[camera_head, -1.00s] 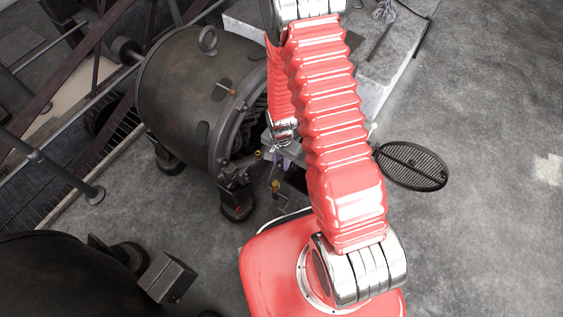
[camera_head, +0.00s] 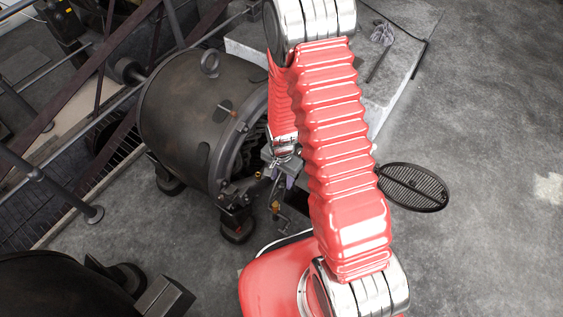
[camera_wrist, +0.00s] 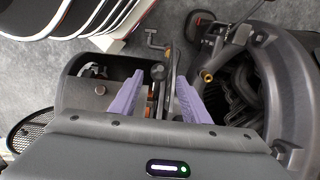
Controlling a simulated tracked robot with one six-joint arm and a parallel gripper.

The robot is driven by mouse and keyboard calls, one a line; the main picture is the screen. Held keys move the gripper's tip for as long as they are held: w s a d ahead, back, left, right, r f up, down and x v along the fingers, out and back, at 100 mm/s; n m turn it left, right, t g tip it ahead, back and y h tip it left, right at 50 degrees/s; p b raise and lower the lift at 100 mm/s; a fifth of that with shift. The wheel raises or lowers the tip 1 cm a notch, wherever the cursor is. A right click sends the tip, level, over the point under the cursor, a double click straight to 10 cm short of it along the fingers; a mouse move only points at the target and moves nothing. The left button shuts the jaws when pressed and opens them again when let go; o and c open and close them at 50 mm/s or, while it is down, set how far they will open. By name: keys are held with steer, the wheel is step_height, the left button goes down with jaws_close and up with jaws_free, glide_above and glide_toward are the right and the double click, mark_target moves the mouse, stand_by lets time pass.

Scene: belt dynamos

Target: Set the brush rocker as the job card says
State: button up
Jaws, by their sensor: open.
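The dark dynamo (camera_head: 190,115) stands left of my arm in the head view, its open end facing right. Brass-tipped fittings sit at that end, one a brass tip (camera_wrist: 207,76) in the wrist view. I cannot tell for sure which part is the brush rocker. My gripper (camera_wrist: 159,78) is open, its two purple fingers apart. A dark round knob (camera_wrist: 158,72) shows between the fingertips, with narrow bars behind it. I cannot tell whether a finger touches it. In the head view my gripper is small and partly hidden beside the dynamo's open end. I see no job card.
A cranked handle (camera_wrist: 155,42) lies beyond the fingers. A dark curved-sided housing (camera_wrist: 80,88) is to their left. A round grate (camera_head: 414,187) lies on the floor at right. A pale block (camera_head: 395,80) stands behind my arm. Railings (camera_head: 60,85) run at left.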

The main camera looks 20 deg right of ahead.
step_height(320, 180, up, 10)
steer(key=shift+r, duration=0.25)
stand_by(0.4)
stand_by(0.3)
steer(key=s+a+r+n+t, duration=0.1)
steer(key=s+r+n, duration=0.4)
steer(key=r, duration=1.1)
steer(key=s+a+r+n+t, duration=0.1)
steer(key=s+r+n+t, duration=0.3)
steer(key=r, duration=1.3)
steer(key=s+n, duration=0.1)
steer(key=s, duration=0.3)
steer(key=shift+s+r+n+t, duration=0.2)
steer(key=shift+s+n+t, duration=0.1)
steer(key=shift+s+n, duration=0.1)
